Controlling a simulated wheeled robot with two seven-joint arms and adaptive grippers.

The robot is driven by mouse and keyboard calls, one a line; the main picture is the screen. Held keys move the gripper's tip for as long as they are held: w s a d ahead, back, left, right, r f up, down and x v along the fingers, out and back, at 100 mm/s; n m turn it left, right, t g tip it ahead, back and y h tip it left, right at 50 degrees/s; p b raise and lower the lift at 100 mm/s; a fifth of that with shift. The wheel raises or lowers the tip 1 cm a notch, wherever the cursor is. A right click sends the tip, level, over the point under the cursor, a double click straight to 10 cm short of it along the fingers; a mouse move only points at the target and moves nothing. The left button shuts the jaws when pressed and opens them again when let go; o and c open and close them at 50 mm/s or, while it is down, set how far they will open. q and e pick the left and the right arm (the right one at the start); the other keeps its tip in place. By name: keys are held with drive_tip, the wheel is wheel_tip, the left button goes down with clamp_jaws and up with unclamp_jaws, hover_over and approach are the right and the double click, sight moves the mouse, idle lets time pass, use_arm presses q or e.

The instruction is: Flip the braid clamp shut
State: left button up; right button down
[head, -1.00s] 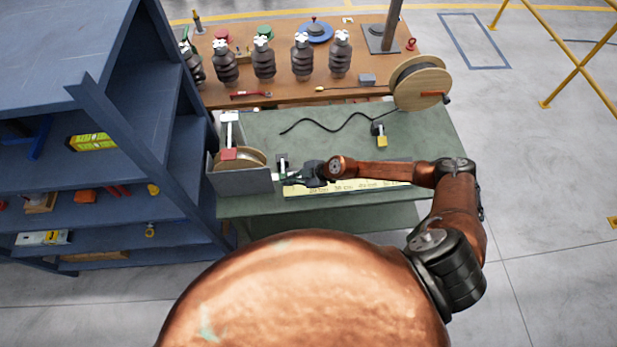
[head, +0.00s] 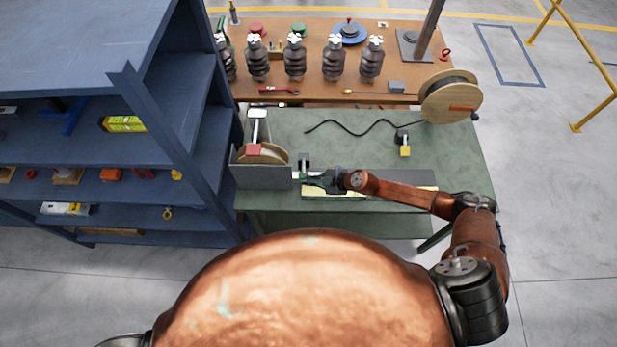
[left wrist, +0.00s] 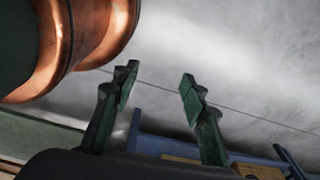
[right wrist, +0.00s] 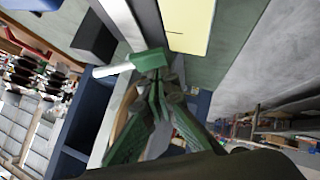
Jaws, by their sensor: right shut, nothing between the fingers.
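A small dark upright piece (head: 304,160), which looks like the braid clamp, stands on the green bench beside the grey-walled reel holder. A short pale strip (head: 297,175) lies at its foot; whether the clamp is open or shut is too small to tell. My right gripper (head: 308,179) is low over the bench, just in front of the clamp. My left gripper (left wrist: 160,88) is open and empty, away from the bench.
A pale ruler strip (head: 318,192) lies under my right forearm. The reel holder (head: 262,177) stands left of the clamp. A black cable runs behind to a wooden spool (head: 450,97), near a yellow padlock (head: 404,150). Blue shelving (head: 160,150) borders the left.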

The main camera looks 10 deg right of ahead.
drive_tip(key=r+p, duration=0.1)
drive_tip(key=s+r+p, duration=0.1)
drive_tip(key=r+p, duration=0.1)
drive_tip(key=shift+s+a+r+p, duration=0.15)
drive_tip(key=shift+s+p, duration=0.1)
drive_tip(key=shift+p, duration=0.05)
use_arm(q)
drive_tip(key=r, duration=0.2)
drive_tip(key=w+r+b, duration=0.1)
drive_tip(key=shift+r, duration=0.35)
use_arm(e)
drive_tip(key=v, duration=0.9)
drive_tip(key=shift+d, duration=0.35)
use_arm(q)
drive_tip(key=shift+w, duration=0.1)
use_arm(e)
drive_tip(key=shift+a, duration=0.1)
